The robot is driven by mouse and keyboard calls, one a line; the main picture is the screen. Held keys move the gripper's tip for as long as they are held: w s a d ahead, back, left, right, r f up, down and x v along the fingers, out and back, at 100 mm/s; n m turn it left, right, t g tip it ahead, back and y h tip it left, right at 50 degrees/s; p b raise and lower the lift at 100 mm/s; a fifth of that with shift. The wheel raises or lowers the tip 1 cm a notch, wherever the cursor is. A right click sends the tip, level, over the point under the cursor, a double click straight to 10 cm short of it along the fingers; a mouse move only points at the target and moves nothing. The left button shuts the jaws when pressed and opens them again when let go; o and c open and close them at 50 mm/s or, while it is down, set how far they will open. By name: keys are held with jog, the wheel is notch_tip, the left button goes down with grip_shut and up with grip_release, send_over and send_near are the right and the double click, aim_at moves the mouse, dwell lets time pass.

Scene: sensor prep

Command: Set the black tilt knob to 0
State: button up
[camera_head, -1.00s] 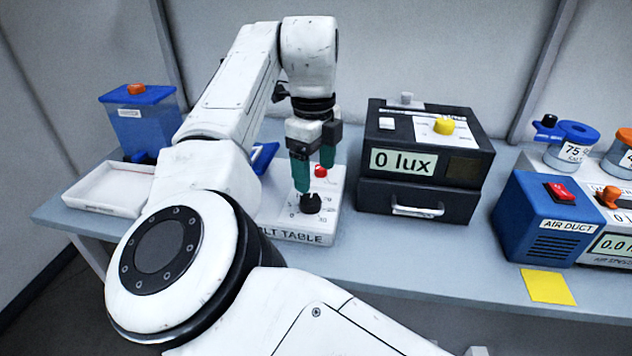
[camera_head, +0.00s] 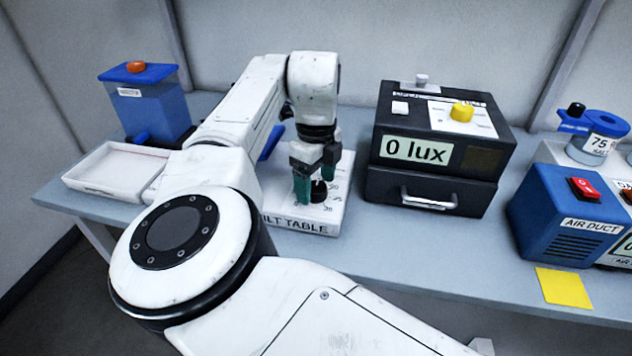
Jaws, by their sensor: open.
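The black tilt knob (camera_head: 319,191) stands on top of the white tilt table box (camera_head: 277,208), left of the middle of the view. The scale around it is partly hidden; I cannot read where the knob points. My gripper (camera_head: 314,188) points down at the knob with its green fingers on either side of it. The fingers are open, and I cannot tell whether they touch the knob. The red button seen earlier on this box is hidden behind my gripper.
A black light box (camera_head: 437,152) reading 0 lux, with a yellow knob (camera_head: 462,112), stands to the right. Further right are a blue air duct unit (camera_head: 567,215) and a yellow note (camera_head: 563,287). A white tray (camera_head: 118,170) and a blue container (camera_head: 146,104) are at left.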

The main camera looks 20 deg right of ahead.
jog(key=shift+f, duration=0.45)
jog(key=c, duration=1)
jog(key=shift+r, duration=0.1)
jog(key=shift+c, duration=0.2)
